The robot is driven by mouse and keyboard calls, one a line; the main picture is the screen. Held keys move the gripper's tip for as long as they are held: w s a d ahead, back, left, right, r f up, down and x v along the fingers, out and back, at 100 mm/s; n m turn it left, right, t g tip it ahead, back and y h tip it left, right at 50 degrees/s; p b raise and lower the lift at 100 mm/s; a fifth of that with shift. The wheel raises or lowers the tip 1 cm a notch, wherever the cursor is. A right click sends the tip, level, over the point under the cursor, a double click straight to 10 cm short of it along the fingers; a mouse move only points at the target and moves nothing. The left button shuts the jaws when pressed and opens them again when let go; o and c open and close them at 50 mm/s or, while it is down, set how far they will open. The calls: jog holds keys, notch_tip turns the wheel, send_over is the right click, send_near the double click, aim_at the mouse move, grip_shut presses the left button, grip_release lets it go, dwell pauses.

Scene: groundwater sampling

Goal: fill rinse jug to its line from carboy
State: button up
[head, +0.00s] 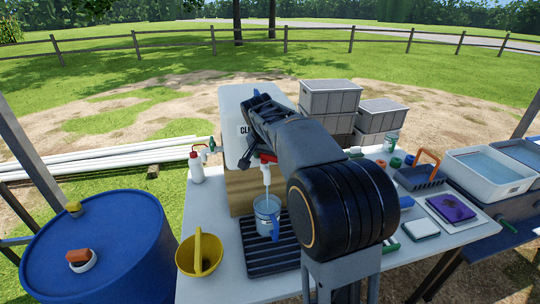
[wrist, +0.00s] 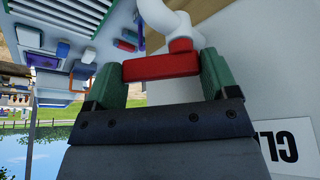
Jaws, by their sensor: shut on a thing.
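The white carboy (head: 235,106) stands on a wooden block at the back of the table, partly hidden by my arm. My gripper (wrist: 162,70) is shut on the red tap handle (wrist: 160,67), with one green finger pad on each side. The red tap also shows in the head view (head: 267,158). A thin pale stream (head: 266,178) falls from the tap into the rinse jug (head: 266,211). The jug is clear with a blue handle and stands upright on a black slatted tray (head: 262,270) under the tap. The jug's water level and line are too small to read.
A yellow scoop-like vessel (head: 199,254) stands left of the tray, and a red-topped wash bottle (head: 196,166) behind it. A blue drum (head: 98,250) stands left of the table. Grey crates (head: 330,97), a dark caddy (head: 420,178) and a water-filled tub (head: 487,172) are to the right.

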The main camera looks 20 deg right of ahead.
jog(key=n, duration=0.3)
jog(key=n+t+y, duration=0.1)
jog(key=shift+w+d+r, duration=0.1)
jog(key=shift+w+d, duration=0.15)
jog(key=shift+d, duration=0.15)
jog(key=shift+w+d+n+y+p, duration=0.1)
jog(key=shift+w+n+y+p, duration=0.15)
jog(key=shift+n, duration=0.55)
jog(key=shift+n+y+p, duration=0.15)
jog(key=shift+n+y, duration=0.2)
jog(key=shift+n, duration=0.45)
jog(key=shift+t, duration=0.3)
jog(key=o, duration=0.6)
jog(key=shift+o, duration=0.2)
jog(key=d+v, duration=0.1)
jog(key=v, duration=1.2)
jog(key=shift+a+r, duration=0.4)
